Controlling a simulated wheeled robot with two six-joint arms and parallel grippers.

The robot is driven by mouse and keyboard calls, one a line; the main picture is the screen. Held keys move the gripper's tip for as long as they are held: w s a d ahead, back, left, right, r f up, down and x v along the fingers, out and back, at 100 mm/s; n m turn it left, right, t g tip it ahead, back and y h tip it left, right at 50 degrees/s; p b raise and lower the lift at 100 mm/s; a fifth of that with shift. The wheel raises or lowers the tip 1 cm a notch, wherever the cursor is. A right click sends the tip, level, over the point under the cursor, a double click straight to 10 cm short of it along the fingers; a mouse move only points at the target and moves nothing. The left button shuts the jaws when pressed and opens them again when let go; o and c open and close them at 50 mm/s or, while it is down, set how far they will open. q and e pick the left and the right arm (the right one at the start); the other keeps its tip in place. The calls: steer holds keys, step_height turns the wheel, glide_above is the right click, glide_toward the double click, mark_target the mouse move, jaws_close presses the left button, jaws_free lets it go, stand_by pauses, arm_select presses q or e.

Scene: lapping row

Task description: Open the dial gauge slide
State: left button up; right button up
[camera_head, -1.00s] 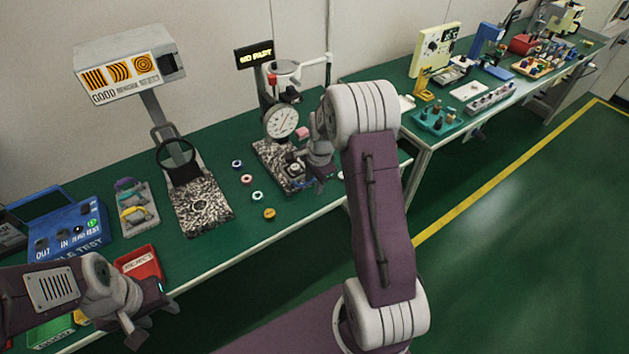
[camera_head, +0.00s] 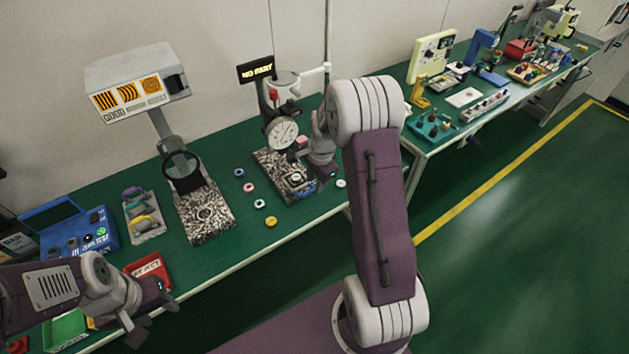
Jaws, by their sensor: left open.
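The dial gauge (camera_head: 282,134) has a round white face and stands on a speckled granite base (camera_head: 270,160) on the green bench. A small part fixture with a ring (camera_head: 295,180) sits on that base below the dial. My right gripper (camera_head: 323,178) is at the right side of the base, close to the fixture; its fingers are small and partly hidden by its own wrist, so I cannot tell contact or opening. I cannot pick out the slide clearly. My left gripper (camera_head: 140,333) is open at the lower left, in front of the bench edge, far from the gauge.
A "NO PART" sign (camera_head: 256,69) stands behind the gauge. Several small rings, such as a yellow one (camera_head: 271,221), lie left of the base. A flatness viewer (camera_head: 137,84) stands further left, with a red tray (camera_head: 150,268) near the front edge.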

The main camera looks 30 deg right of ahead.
steer(key=r+p, duration=0.1)
steer(key=r, duration=0.1)
steer(key=r+p, duration=0.2)
steer(key=shift+s+r, duration=0.1)
steer(key=shift+s, duration=0.3)
step_height(320, 180, up, 9)
steer(key=s, duration=0.1)
steer(key=shift+s+d+p, duration=0.15)
steer(key=shift+s+p, duration=0.1)
steer(key=shift+p, duration=0.05)
stand_by(0.3)
